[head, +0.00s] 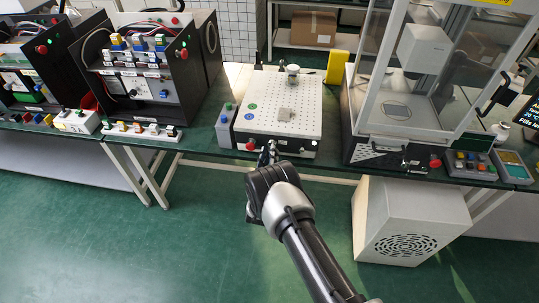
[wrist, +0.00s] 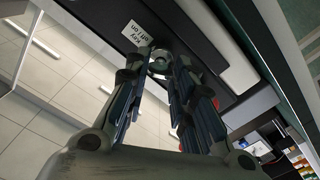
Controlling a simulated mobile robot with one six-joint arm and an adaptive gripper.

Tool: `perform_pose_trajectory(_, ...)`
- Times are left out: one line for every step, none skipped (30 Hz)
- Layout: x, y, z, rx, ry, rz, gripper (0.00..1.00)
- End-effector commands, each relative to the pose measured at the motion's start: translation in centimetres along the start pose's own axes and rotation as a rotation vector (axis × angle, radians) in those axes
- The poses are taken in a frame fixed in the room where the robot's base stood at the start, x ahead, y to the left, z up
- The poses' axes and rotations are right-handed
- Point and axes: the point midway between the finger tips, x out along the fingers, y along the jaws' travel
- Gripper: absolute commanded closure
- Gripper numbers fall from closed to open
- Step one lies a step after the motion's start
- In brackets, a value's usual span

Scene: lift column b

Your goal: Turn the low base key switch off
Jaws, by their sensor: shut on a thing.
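The low base key switch (wrist: 159,63) shows in the wrist view as a round metal piece on a dark panel, beside a white label (wrist: 137,35) reading "Key off/on". My gripper (wrist: 162,78) has its two fingers on either side of the key and is shut on it. In the head view my gripper (head: 268,152) is at the front face of the white perforated base (head: 306,112). There the key is hidden behind my gripper, and its angle is hard to make out.
A red button (head: 251,145) sits just left of my gripper on the base front. A framed enclosure (head: 362,80) stands to the right, with a white vented box (head: 410,222) below it. Black panel units stand at the left. The green floor in front is clear.

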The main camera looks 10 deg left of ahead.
Motion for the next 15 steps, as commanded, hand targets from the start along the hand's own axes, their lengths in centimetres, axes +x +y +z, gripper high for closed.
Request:
perform_pose_trajectory(0.0,0.01,0.01,0.0,0.0,0.0,1.0)
perform_pose_trajectory(0.0,0.01,0.01,-0.001,0.0,0.0,1.0)
perform_pose_trajectory(0.0,0.01,0.02,-0.002,0.0,0.0,1.0)
perform_pose_trajectory(0.0,0.0,0.02,-0.004,0.0,0.0,1.0)
perform_pose_trajectory(0.0,0.0,0.03,-0.007,0.0,0.0,1.0)
perform_pose_trajectory(0.0,-0.01,0.04,-0.014,0.0,0.0,1.0)
perform_pose_trajectory(0.0,-0.02,0.05,-0.02,0.0,0.0,1.0)
perform_pose_trajectory(0.01,-0.02,0.05,-0.027,0.0,0.0,1.0)
perform_pose_trajectory(0.01,-0.03,0.07,-0.038,0.0,0.001,1.0)
perform_pose_trajectory(0.02,-0.04,0.07,-0.05,0.0,0.001,1.0)
perform_pose_trajectory(0.02,-0.06,0.08,-0.063,0.0,0.001,1.0)
perform_pose_trajectory(0.03,-0.07,0.1,-0.083,0.0,0.001,1.0)
perform_pose_trajectory(0.03,-0.09,0.12,-0.099,0.0,0.001,1.0)
perform_pose_trajectory(0.04,-0.1,0.14,-0.119,0.0,0.001,1.0)
perform_pose_trajectory(0.04,-0.13,0.17,-0.146,0.0,0.001,1.0)
